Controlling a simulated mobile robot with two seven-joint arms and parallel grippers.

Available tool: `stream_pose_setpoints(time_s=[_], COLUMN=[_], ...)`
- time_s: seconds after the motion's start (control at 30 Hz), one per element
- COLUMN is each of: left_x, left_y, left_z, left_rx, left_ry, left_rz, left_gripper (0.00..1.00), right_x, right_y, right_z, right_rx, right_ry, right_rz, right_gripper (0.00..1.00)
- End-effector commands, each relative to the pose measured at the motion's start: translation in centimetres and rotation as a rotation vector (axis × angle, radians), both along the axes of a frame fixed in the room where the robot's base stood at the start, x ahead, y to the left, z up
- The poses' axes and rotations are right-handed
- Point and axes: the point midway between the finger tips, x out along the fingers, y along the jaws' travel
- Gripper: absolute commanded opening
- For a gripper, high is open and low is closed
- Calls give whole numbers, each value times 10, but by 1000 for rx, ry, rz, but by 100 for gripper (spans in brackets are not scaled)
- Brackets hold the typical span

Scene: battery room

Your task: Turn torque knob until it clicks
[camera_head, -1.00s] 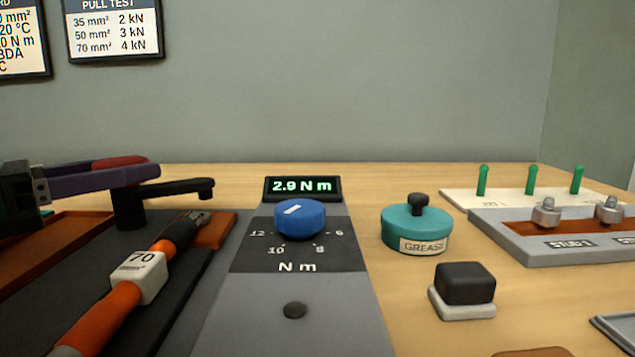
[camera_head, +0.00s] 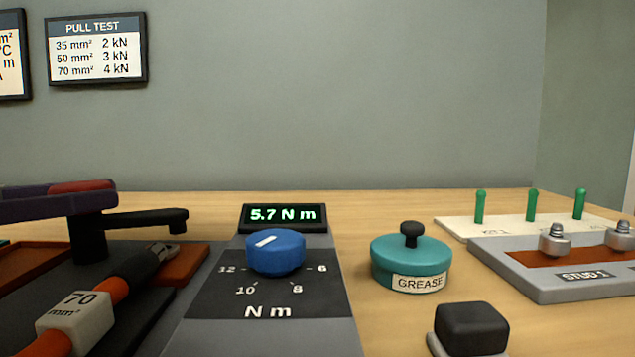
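The blue torque knob (camera_head: 276,252) sits on a sloped dark panel (camera_head: 262,298), with a white mark toward its upper left and a printed scale of 12, 10, 8 and 6. The display (camera_head: 284,216) behind it reads 5.7 N m. Nothing touches the knob. My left gripper (camera_head: 82,196), with purple fingers, is at the left edge, left of the knob. Its fingers lie on either side of a red part (camera_head: 82,187) above a black post with a side arm (camera_head: 140,220), and appear closed on it. My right gripper is not in view.
A teal grease pot (camera_head: 410,264) and a black button (camera_head: 470,327) stand right of the panel. A stud tray (camera_head: 560,290) is at the right. The wood behind the display is clear.

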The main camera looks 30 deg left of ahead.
Motion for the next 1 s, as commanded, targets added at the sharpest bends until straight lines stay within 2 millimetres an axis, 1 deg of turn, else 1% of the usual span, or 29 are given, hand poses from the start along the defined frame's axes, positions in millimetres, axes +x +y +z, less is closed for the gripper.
stream_pose_setpoints(time_s=[0.03, 0.17, 0.4, 0.5, 0.57, 0.9, 1.0], left_x=[0, 0, 0, -5, -12, -74, -86], left_y=[0, 0, 0, 2, 5, 25, 29], left_z=[0, 0, 0, 0, 0, 0, 0], left_rx=[0, 1, 1, -1, -2, -2, 0], left_ry=[0, -1, -1, -1, 0, 0, 1], left_rz=[0, 0, 0, 2, 4, 4, 2], left_gripper=[80, 94, 95, 95, 95, 95, 95], right_x=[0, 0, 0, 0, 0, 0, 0], right_y=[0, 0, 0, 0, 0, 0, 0], right_z=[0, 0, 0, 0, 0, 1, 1], right_rx=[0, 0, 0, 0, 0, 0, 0], right_ry=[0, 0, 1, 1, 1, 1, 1], right_rz=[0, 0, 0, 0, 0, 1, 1], right_gripper=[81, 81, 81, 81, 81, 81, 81])
